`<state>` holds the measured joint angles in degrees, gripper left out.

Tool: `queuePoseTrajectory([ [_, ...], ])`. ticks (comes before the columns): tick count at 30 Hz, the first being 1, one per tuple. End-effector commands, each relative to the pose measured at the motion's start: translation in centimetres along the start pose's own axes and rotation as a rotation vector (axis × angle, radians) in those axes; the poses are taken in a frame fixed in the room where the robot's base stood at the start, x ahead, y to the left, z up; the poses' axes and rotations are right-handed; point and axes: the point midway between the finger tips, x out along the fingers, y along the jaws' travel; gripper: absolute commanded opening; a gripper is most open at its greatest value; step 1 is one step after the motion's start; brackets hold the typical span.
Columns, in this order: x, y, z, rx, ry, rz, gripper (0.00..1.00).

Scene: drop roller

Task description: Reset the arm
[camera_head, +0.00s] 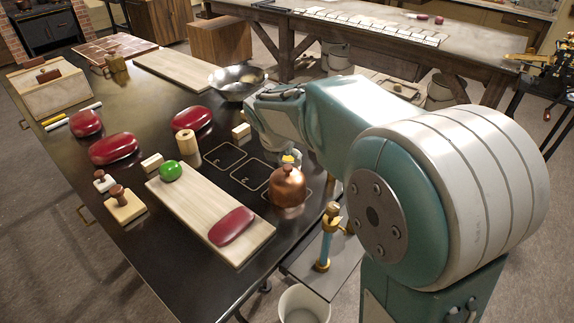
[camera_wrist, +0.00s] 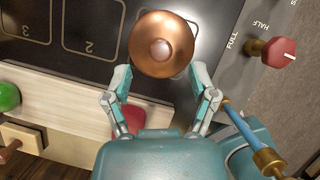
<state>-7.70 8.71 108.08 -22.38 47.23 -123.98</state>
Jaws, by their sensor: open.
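My gripper (camera_wrist: 160,76) is open in the wrist view, its two fingers spread apart. A round copper, dome-shaped thing with a knob (camera_wrist: 161,44) lies just beyond and between the fingertips. I cannot tell if the fingers touch it. In the head view the copper thing (camera_head: 287,188) stands upright on the dark table, beside outlined squares. My arm (camera_head: 345,120) reaches over the table's right side from the right, and its end is above and behind the copper thing, largely hidden. Nothing shows held.
A wooden board (camera_head: 190,215) carries a green ball (camera_head: 170,171) and a red pad (camera_head: 231,226). More red pads, wooden blocks and a metal bowl (camera_head: 238,82) stand on the dark table (camera_head: 150,245). A red knob (camera_wrist: 283,52) and a blue-and-brass rod (camera_wrist: 248,135) are on the right.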

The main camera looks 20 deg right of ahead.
Motion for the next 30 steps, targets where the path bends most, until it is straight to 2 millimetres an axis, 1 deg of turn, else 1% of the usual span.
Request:
queuePoseTrajectory([
  [1,-1.2,0.1,0.0,-0.001,-0.003,0.004,0.74],
  [3,-2.7,0.1,0.0,-0.002,-0.003,0.002,0.74],
  [6,-4.5,0.1,0.0,-0.002,-0.001,0.002,0.74],
  [9,-5.8,0.1,0.0,-0.002,0.0,0.0,0.74],
  [12,-6.5,0.1,0.0,-0.001,0.001,-0.001,0.74],
  [17,-6.9,0.1,-0.1,0.002,0.002,-0.001,0.74],
  [19,-7.1,-0.3,-0.2,0.034,0.002,0.002,0.74],
  [20,-7.3,-0.5,-0.3,0.062,0.003,0.005,0.74],
  [23,-8.2,-2.0,-1.2,0.235,0.011,0.023,0.74],
  [30,-10.7,-6.4,-4.5,0.829,0.056,0.072,0.74],
])
